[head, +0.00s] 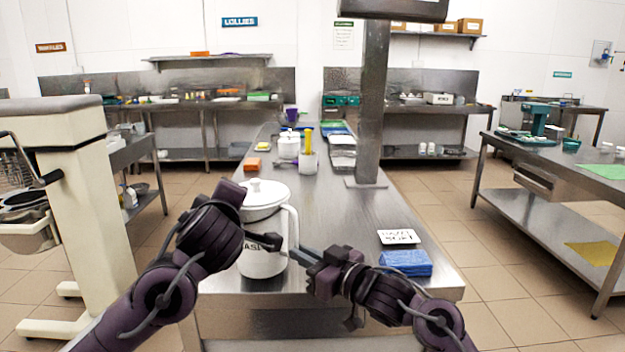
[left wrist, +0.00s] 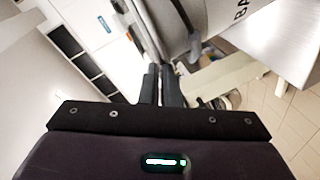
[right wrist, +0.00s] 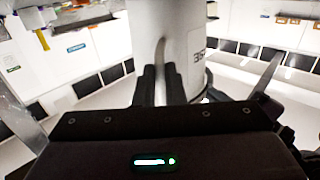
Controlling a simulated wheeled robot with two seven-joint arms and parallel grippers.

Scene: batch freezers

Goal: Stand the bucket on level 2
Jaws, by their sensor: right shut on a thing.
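The bucket (head: 263,262) is white, with a lid (head: 265,193), dark lettering and a handle (head: 292,228) on its right side. It is upright at the near left end of the steel table; I cannot tell whether its base touches the top. My right gripper (head: 308,257) is shut on the handle, and the white bucket (right wrist: 187,40) fills the top of the right wrist view. My left gripper (head: 272,241) is in front of the bucket, its fingers together with nothing seen between them. The bucket (left wrist: 235,25) also shows in the left wrist view. No label marks level 2.
A steel post (head: 373,110) rises from the table (head: 345,222). An orange block (head: 253,164) and a white lidded pot (head: 289,146) stand farther back. A cream machine (head: 75,190) stands at left.

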